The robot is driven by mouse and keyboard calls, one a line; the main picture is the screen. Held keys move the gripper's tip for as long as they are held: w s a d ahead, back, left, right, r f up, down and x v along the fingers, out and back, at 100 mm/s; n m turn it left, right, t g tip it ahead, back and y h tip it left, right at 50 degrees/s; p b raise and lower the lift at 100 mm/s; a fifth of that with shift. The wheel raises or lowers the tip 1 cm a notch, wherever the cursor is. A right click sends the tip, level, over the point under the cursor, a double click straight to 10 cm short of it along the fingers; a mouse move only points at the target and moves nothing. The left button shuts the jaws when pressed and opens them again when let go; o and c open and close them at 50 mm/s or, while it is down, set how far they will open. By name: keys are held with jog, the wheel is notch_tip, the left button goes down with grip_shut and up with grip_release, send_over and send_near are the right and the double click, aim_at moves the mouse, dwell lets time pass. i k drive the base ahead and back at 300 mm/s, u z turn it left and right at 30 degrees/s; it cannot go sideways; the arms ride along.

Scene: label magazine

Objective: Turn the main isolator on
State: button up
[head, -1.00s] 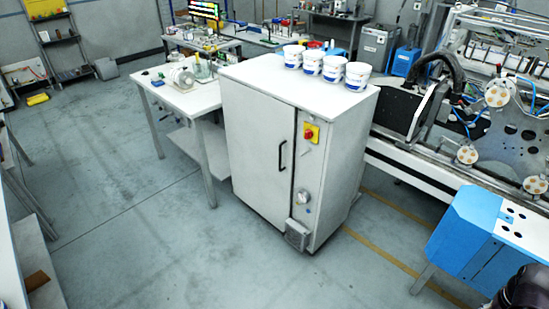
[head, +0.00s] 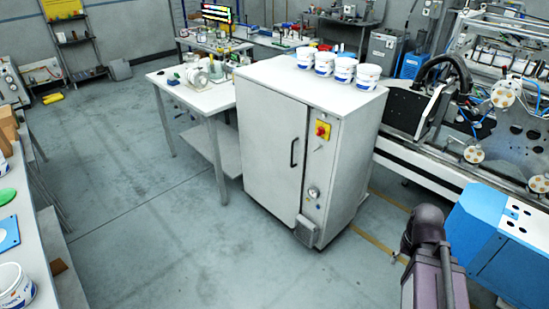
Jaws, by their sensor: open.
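The main isolator (head: 321,130) is a red rotary knob on a yellow plate. It is on the upper right part of the front of a white cabinet (head: 268,150), right of the door's black handle. The knob is too small here to tell which way it points. A dark part of my own arm rises at the lower right, in front of the blue machine part and apart from the cabinet. My gripper is not in view.
Several white tubs (head: 324,64) stand on the cabinet top. A white table (head: 190,92) with equipment stands left of the cabinet. A blue machine housing (head: 492,238) is at the right. The grey floor (head: 150,230) before the cabinet is clear. A bench (head: 30,235) runs along the left edge.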

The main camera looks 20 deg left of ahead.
aim_at(320, 130)
jog(key=z, duration=0.7)
jog(key=k, duration=0.1)
jog(key=u, duration=1)
jog(key=i, duration=1.05)
jog(key=u, duration=0.35)
